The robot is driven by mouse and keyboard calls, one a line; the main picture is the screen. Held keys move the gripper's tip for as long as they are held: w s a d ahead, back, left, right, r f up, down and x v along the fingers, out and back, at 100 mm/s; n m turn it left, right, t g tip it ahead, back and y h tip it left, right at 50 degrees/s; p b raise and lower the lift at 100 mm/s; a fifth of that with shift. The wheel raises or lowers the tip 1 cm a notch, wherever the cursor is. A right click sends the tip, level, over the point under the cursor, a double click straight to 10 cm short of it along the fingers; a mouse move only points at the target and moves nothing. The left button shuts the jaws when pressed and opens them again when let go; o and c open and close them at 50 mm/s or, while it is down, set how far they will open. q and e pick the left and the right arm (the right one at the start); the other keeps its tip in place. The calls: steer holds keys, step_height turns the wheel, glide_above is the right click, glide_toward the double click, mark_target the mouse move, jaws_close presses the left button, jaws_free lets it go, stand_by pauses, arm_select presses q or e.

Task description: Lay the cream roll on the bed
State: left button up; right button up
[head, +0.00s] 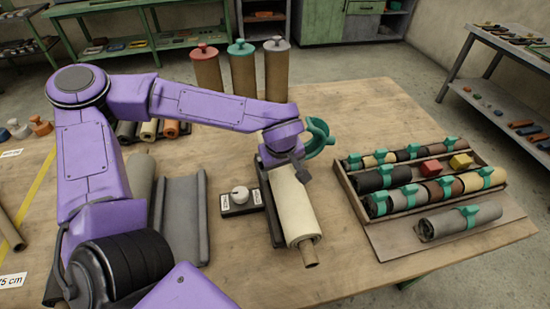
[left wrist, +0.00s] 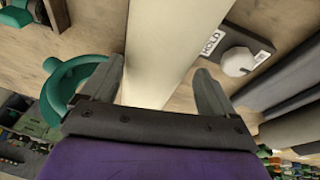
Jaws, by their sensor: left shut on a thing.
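The cream roll (head: 294,208) lies lengthwise over a narrow dark bed (head: 271,215), with its brown core end pointing to the front. I cannot tell whether it touches the bed or hangs just above it. My left gripper (head: 285,168) is shut on the cream roll near its far end. In the left wrist view the roll (left wrist: 170,50) passes between the two fingers (left wrist: 160,90). The gripper and wrist hide the roll's far end. A teal curved handle (head: 320,140) stands beside the gripper, at the far end of the bed. My right gripper is not in view.
A control box with a pale knob (head: 240,195) sits left of the bed. A grey trough (head: 182,220) lies farther left. A wooden tray (head: 350,205) of strapped rolls stands at right. Several capped tall tubes (head: 243,75) stand behind. Bare table separates bed and tray.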

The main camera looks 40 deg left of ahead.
arm_select(q)
steer(key=shift+w+f, duration=0.4)
steer(key=shift+w, duration=0.1)
steer(key=shift+f, duration=1.45)
steer(key=o, duration=1.8)
steer(key=shift+s+f, duration=0.15)
steer(key=shift+s+r, duration=0.1)
steer(key=shift+r, duration=0.1)
steer(key=v, duration=1.1)
steer(key=shift+r, duration=0.35)
